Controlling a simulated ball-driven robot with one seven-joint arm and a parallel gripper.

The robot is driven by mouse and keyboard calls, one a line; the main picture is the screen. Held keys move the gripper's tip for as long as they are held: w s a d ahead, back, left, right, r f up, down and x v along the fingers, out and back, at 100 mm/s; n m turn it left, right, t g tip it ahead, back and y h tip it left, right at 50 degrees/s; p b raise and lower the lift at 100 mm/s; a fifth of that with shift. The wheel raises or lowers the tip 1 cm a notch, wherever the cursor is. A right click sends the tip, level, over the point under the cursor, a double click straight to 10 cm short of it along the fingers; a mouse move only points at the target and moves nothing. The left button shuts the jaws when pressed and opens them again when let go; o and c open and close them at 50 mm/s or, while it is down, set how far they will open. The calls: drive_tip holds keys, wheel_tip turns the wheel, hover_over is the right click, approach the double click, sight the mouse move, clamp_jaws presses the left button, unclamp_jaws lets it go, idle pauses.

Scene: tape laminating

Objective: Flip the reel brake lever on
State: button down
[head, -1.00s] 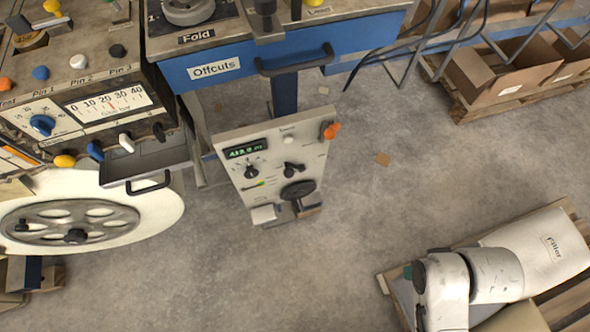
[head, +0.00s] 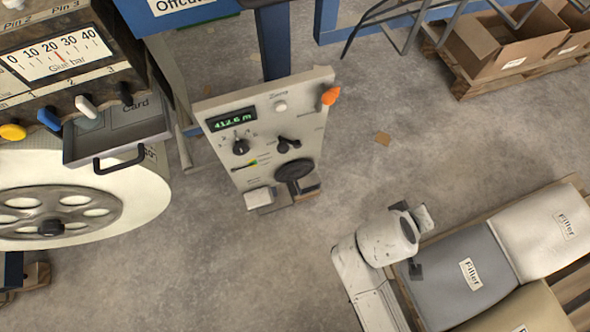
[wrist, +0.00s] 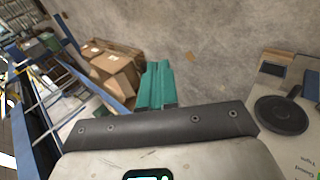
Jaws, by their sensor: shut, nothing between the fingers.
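No reel brake label is readable, so I cannot tell which handle is that lever. The beige control panel (head: 258,110) stands at centre in the head view. It carries an orange-tipped handle (head: 330,95) at its upper right edge, a black lever (head: 288,145), a black knob (head: 240,146) and a black round disc (head: 294,170). My gripper, teal fingers together and empty, shows in the wrist view (wrist: 158,70). In the head view my white wrist is right of and below the panel, apart from it; the fingers are not clear there.
The large white reel (head: 140,200) and an open card drawer (head: 118,130) are at left. Filler sacks (head: 470,275) on a pallet lie by my arm at lower right. Cardboard boxes (head: 500,50) are at upper right. The floor between panel and pallet is clear.

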drive_tip(key=w+a+f+n+t+h+b, duration=0.2)
drive_tip(key=w+a+f+n+t+b, duration=0.1)
drive_tip(key=w+a+n+t+b, duration=0.3)
drive_tip(key=a+f+n+t+y+b, duration=0.2)
drive_tip(key=a+n+t+y, duration=0.1)
drive_tip(key=a, duration=0.6)
drive_tip(key=s+a+f+n+t+y+b, duration=0.1)
drive_tip(key=a+n+t+y+b, duration=0.1)
drive_tip(key=a+n, duration=0.3)
drive_tip(key=a+f+n+t+y+b, duration=0.2)
drive_tip(key=a+n+t, duration=0.3)
drive_tip(key=a, duration=0.8)
drive_tip(key=shift+s+a+f+y+b, duration=0.3)
drive_tip(key=shift+s+y+b, duration=0.05)
drive_tip(key=shift+y+b, duration=0.4)
drive_tip(key=w+d+r, duration=0.3)
drive_tip(key=w, duration=0.9)
drive_tip(key=shift+w+d+r+b, duration=0.15)
drive_tip(key=shift+w+b, duration=0.05)
drive_tip(key=shift+b, duration=0.25)
drive_tip(key=shift+r, duration=0.1)
